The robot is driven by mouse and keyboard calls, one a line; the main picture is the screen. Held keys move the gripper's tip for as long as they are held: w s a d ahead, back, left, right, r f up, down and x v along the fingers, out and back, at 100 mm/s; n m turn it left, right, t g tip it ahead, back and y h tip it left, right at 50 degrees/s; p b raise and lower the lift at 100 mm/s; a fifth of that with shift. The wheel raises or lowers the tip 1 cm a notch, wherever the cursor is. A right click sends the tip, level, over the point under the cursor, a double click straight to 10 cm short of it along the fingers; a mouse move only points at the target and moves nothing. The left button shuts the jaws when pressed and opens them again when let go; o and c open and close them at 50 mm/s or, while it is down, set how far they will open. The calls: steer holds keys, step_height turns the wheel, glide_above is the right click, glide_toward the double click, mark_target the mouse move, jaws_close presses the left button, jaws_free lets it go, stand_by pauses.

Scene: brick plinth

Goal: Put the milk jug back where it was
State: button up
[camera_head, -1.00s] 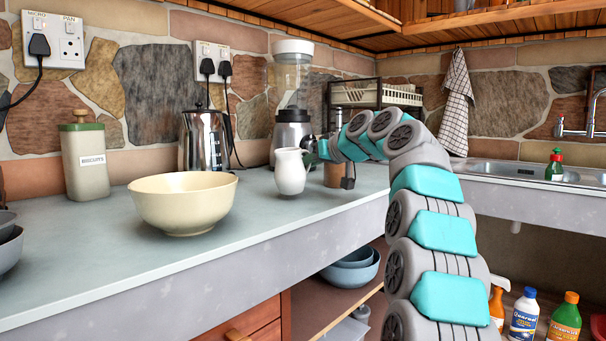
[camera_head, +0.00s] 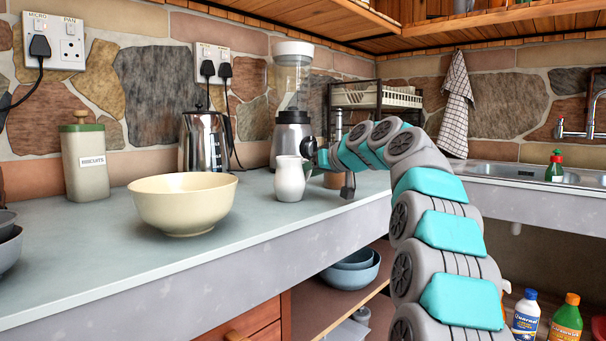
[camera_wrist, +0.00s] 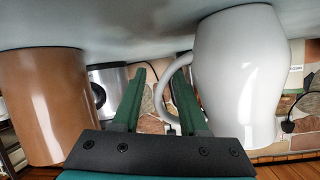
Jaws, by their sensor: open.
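The white milk jug (camera_head: 291,180) stands upright on the counter in front of the blender, with its handle toward my gripper. My gripper (camera_head: 314,154) is at the jug's right side in the head view, small and partly hidden there. In the wrist view, which is upside down, the jug (camera_wrist: 242,80) fills the right. My two green fingers (camera_wrist: 159,72) are apart. The outer curve of the handle shows between them, and the right finger overlaps it. I cannot tell whether a finger touches the handle.
A brown canister (camera_wrist: 42,105) stands close on the gripper's other side. A cream bowl (camera_head: 183,206) is left of the jug. A blender (camera_head: 292,132) and a steel coffee pot (camera_head: 204,143) stand behind. The counter's front strip (camera_head: 120,262) is clear.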

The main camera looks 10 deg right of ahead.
steer(key=shift+s, duration=0.1)
steer(key=v, duration=1.2)
steer(key=shift+b, duration=0.35)
steer(key=shift+d, duration=0.1)
